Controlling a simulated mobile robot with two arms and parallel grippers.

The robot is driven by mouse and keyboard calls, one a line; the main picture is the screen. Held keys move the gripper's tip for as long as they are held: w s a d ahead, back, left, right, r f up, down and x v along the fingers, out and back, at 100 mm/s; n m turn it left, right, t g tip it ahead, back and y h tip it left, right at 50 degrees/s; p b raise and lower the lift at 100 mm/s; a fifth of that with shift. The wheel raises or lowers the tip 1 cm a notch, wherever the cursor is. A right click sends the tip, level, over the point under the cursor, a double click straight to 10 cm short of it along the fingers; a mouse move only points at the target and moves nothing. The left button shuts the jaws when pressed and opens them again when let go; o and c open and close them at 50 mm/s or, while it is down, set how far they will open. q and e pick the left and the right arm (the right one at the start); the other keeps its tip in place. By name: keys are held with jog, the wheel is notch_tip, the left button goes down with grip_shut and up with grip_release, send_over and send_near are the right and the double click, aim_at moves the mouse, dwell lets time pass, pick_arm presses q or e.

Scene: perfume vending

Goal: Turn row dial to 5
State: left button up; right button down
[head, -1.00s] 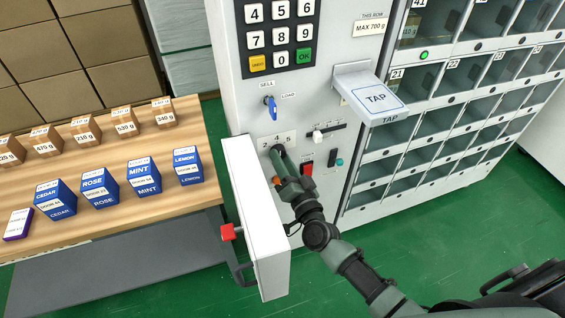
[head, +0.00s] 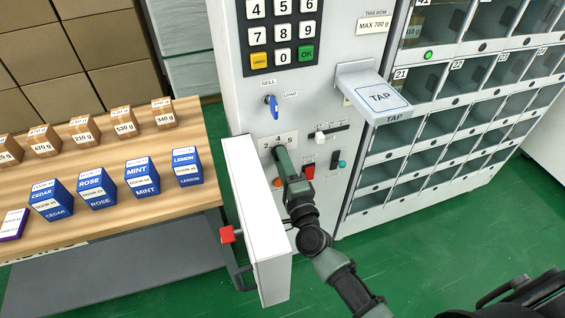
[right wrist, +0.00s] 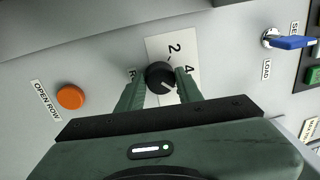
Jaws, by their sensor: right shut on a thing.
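The row dial (right wrist: 161,76) is a round black knob on the white machine front, seen in the right wrist view. A pale mark on it points toward the lower right of that picture. Its white number plate (right wrist: 161,46) shows a 2 and a 4; the rest is covered by my gripper. My left gripper is in neither view.
An orange open-row button (right wrist: 70,97) and a blue key (right wrist: 292,42) are near the dial. An open white door (head: 256,220) stands just left of my right arm. The tap shelf (head: 378,98) juts out at the upper right. Boxes stand on a wooden table (head: 110,190).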

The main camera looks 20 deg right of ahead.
jog(key=shift+m, duration=0.4)
jog(key=c, duration=0.9)
grip_release()
jog(key=shift+c, duration=0.2)
jog(key=s+b, duration=0.1)
jog(key=s, duration=0.6)
jog(key=shift+s+f, duration=0.4)
jog(key=shift+d, duration=0.1)
